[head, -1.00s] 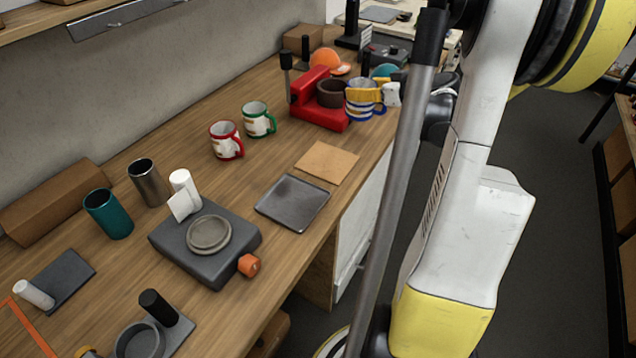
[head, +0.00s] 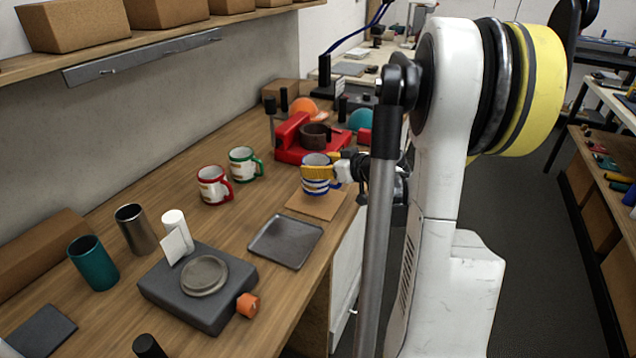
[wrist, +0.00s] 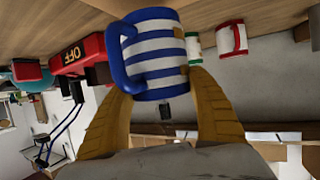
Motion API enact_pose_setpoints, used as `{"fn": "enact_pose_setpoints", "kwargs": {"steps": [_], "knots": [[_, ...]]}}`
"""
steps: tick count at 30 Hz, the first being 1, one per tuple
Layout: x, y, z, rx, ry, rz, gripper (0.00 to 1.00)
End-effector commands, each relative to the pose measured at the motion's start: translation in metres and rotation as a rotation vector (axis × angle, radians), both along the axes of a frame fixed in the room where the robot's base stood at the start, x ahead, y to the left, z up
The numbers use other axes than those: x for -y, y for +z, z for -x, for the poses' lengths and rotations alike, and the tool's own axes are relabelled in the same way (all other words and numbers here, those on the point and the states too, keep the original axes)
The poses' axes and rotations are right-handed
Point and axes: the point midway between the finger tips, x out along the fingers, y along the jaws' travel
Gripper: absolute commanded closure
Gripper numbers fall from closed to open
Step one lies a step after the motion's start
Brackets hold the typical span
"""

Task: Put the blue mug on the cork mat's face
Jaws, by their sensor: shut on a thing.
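The blue mug (head: 312,187), white with blue bands and a blue handle, is upright between the yellow fingers of my gripper (head: 320,172). In the wrist view the mug (wrist: 157,48) sits between both fingers of my gripper (wrist: 155,80), one on each side, with its handle to the left. The cork mat (head: 318,206) lies flat on the bench, and the mug shows over its far part. I cannot tell whether the mug's base touches the mat. The mug hides part of the mat.
A red press (head: 291,143) stands just behind the mug. A red mug (head: 213,187) and a green mug (head: 244,164) stand to the left. A dark metal tray (head: 286,241) lies nearer than the mat, and a grey scale (head: 190,305) is nearer still.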

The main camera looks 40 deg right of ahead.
Motion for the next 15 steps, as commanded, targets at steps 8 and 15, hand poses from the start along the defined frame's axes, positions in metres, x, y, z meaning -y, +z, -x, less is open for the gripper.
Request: {"fn": "enact_pose_setpoints", "kwargs": {"steps": [8, 15], "knots": [[-0.001, -0.036, -0.001, 0.001, -0.001, -0.001, 0.76], [-0.001, -0.04, 0.0, 0.001, -0.001, 0.0, 0.76]]}}
